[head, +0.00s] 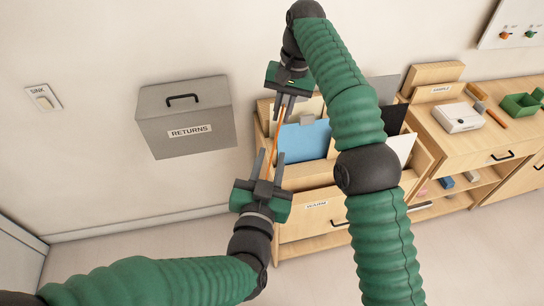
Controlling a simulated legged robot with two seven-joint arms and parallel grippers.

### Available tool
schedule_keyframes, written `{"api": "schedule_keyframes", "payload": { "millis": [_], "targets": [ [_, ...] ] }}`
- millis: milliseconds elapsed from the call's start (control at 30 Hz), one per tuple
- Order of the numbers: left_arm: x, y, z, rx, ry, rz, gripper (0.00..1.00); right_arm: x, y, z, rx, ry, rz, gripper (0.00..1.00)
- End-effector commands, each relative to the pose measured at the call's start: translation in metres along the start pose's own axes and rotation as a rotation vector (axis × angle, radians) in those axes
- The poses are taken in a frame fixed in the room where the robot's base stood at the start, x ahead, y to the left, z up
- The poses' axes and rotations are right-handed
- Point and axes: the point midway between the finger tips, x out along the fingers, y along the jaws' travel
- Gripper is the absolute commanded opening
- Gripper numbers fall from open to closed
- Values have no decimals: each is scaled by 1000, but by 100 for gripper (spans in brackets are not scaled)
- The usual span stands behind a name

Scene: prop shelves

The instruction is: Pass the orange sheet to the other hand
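The orange sheet (276,136) shows nearly edge-on as a thin slanted strip between my two grippers, in front of the open file drawer. My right gripper (283,112) comes from above with its fingers pointing down at the sheet's upper end, and appears shut on it. My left gripper (270,153) comes from below with its fingers pointing up. Its fingers stand apart, on either side of the sheet's lower end. Whether either finger touches the sheet there is too small to tell.
A grey returns box (186,142) hangs on the wall at left. The open wooden drawer (305,172) holds blue, white and dark sheets, partly hidden by my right arm. A wooden counter (455,143) at right carries a white device (458,117) and green trays (520,105).

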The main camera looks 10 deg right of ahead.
Motion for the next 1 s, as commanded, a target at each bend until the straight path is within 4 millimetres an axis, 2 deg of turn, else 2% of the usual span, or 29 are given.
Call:
{"api": "schedule_keyframes", "payload": {
  "millis": [167, 267, 500, 633, 800, 1000],
  "targets": [
    [6, 3, -10, 6, 42, -15, 28, 0, -1, 0, 0, 0, 0, 0],
    [24, 2, -11, 4, 40, -16, 28, 0, 0, 0, 0, 0, 0, 0],
    [80, 1, -13, 4, 41, -15, 28, 0, 0, 0, 0, 0, 0, 0],
    [102, 1, -14, 5, 40, -14, 28, 0, 0, 0, 0, 0, 0, 0],
    [116, 1, -15, 6, 41, -13, 28, 0, 0, 0, 0, 0, 0, 0],
    [117, 1, -15, 7, 41, -13, 28, 0, 0, 0, 0, 1, 0, 0]
  ]
}}
